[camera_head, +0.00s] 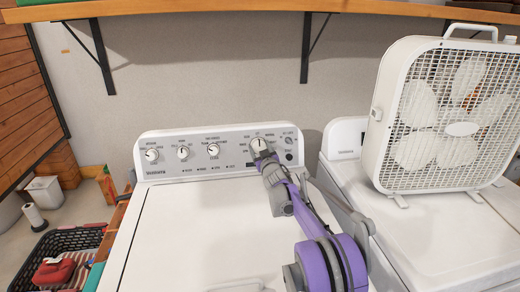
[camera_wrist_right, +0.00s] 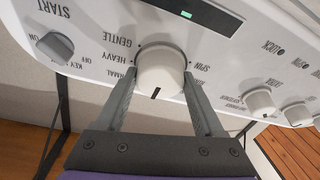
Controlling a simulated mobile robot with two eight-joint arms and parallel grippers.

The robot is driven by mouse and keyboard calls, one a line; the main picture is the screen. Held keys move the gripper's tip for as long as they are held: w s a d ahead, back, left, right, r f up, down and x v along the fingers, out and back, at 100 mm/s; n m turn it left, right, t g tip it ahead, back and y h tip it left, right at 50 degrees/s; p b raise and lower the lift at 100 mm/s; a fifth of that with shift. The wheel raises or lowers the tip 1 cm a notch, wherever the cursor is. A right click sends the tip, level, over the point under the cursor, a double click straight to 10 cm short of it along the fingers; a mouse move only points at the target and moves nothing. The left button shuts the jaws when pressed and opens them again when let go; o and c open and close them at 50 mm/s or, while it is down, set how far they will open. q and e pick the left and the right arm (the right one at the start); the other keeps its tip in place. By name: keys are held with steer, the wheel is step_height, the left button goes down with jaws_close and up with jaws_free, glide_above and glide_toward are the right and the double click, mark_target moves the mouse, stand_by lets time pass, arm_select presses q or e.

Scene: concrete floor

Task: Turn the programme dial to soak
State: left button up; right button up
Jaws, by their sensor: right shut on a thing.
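The programme dial (camera_head: 259,144) is the large white knob at the right of the washer's control panel (camera_head: 228,168). In the right wrist view the dial (camera_wrist_right: 160,70) sits between the fingers of my right gripper (camera_wrist_right: 160,95), which is shut on it. Its dark pointer line faces the bottom of that view, towards the gripper. Labels GENTLE, HEAVY, NORMAL and SPIN show around it, upside down. I cannot read a soak label; fingers and palm hide part of the ring. In the head view my right gripper (camera_head: 264,156) covers the dial's lower side. My left gripper is not in view.
Several smaller knobs (camera_head: 183,153) are left of the dial. A START button (camera_head: 289,156) is close on its right. A white box fan (camera_head: 447,112) stands on the neighbouring machine. A wooden shelf (camera_head: 230,9) runs above. The washer lid (camera_head: 190,230) is clear.

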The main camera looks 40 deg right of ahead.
steer(key=c, duration=0.5)
steer(key=shift+o, duration=0.2)
steer(key=shift+n, duration=0.5)
steer(key=n+y+b, duration=0.1)
steer(key=n+y, duration=0.1)
steer(key=n, duration=0.2)
steer(key=shift+n+y+b, duration=0.55)
steer(key=shift+n+y, duration=0.15)
steer(key=shift+n, duration=1.5)
